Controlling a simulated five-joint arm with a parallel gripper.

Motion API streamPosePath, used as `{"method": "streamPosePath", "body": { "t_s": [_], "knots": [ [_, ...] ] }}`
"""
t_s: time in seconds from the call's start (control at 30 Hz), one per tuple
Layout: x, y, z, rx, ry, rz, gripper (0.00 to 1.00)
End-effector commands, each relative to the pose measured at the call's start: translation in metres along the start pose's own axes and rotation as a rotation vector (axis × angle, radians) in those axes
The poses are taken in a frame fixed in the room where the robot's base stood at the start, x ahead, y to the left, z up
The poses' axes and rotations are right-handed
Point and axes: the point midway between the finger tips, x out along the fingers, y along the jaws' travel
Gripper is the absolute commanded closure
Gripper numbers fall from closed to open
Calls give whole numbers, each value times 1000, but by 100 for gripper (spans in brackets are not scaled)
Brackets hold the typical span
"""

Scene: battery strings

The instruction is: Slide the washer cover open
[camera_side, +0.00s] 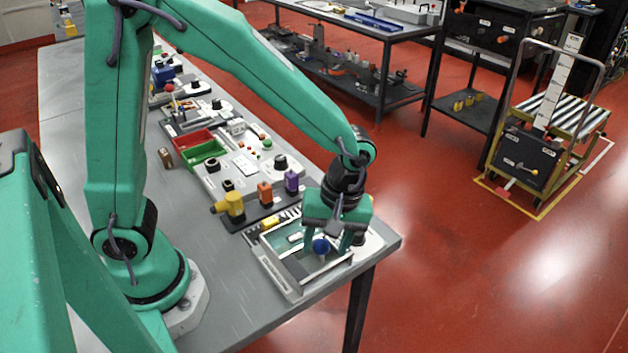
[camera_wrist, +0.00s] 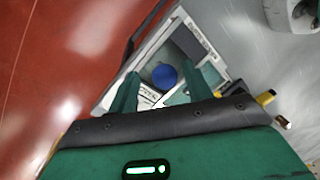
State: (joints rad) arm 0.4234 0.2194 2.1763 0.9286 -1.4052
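A shallow light-grey box (camera_side: 281,277) stands at the near corner of the bench; its rim also shows in the wrist view (camera_wrist: 168,30). A round blue knob (camera_side: 320,246) stands up inside the box outline and shows in the wrist view (camera_wrist: 164,76). I cannot tell clearly where the cover's edges lie around the knob. My gripper (camera_side: 328,243) is above the box, pointing down. In the wrist view its two green fingers (camera_wrist: 163,73) are apart, one on each side of the knob, with visible gaps. Parts of the box are hidden behind the fingers.
Red (camera_side: 193,141) and green (camera_side: 207,152) bins stand further along the bench. The bench edge and red floor (camera_side: 480,270) lie just right of the box.

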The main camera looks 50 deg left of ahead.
Motion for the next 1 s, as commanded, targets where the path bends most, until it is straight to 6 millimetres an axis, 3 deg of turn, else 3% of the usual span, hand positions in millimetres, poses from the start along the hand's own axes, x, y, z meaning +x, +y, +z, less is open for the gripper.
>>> {"method": "streamPosePath", "body": {
  "t_s": [0.37,1.0],
  "knots": [
    [-6,-1,-1,-2,-1,-3,50],
    [-74,0,0,-1,0,0,50]
  ]
}}
